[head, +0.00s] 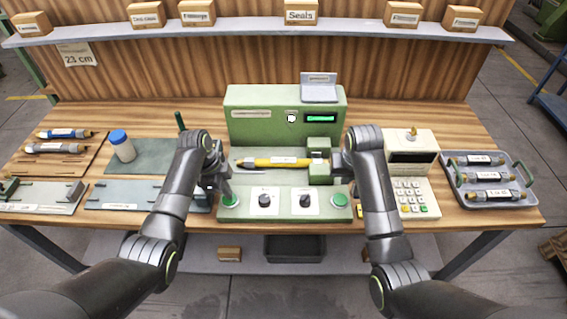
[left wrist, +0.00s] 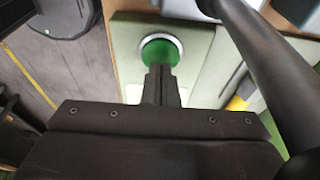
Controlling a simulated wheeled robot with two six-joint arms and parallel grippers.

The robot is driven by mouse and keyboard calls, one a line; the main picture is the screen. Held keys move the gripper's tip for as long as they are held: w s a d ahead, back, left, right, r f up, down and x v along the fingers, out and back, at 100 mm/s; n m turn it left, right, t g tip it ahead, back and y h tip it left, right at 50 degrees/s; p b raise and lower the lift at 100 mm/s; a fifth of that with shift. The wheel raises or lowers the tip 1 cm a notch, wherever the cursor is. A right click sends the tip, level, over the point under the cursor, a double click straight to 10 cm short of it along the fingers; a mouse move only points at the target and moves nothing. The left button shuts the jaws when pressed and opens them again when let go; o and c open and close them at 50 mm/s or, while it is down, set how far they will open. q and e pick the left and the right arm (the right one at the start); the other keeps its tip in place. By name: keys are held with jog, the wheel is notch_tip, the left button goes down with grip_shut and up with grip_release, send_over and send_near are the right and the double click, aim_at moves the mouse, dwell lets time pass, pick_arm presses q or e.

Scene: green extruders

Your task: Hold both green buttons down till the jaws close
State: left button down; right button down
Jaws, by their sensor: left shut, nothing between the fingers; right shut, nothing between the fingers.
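The green press machine (head: 240,130) stands at the middle of the table, with a yellow tube (head: 270,162) lying across its bed. The tube's right end is at a green jaw block (head: 320,172); I cannot tell a gap there. The left green button (head: 230,202) and right green button (head: 340,200) are on the front panel. My left gripper (head: 227,189) is shut and empty, its tips just over the left button, which also shows in the left wrist view (left wrist: 158,50). I cannot tell whether they touch. My right gripper (head: 343,178) is shut, above and behind the right button.
Two dark knobs (head: 265,200) sit between the buttons. A cash-register-like device (head: 413,165) stands right of the machine, then a grey tray (head: 465,190) with several tubes. A blue-capped bottle (head: 122,146) and flat trays are on the left.

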pick_arm(q)
jog(key=d+v, duration=0.1)
jog(key=v, duration=0.5)
jog(key=shift+d+r, duration=0.25)
jog(key=shift+f, duration=0.1)
dwell(0.3)
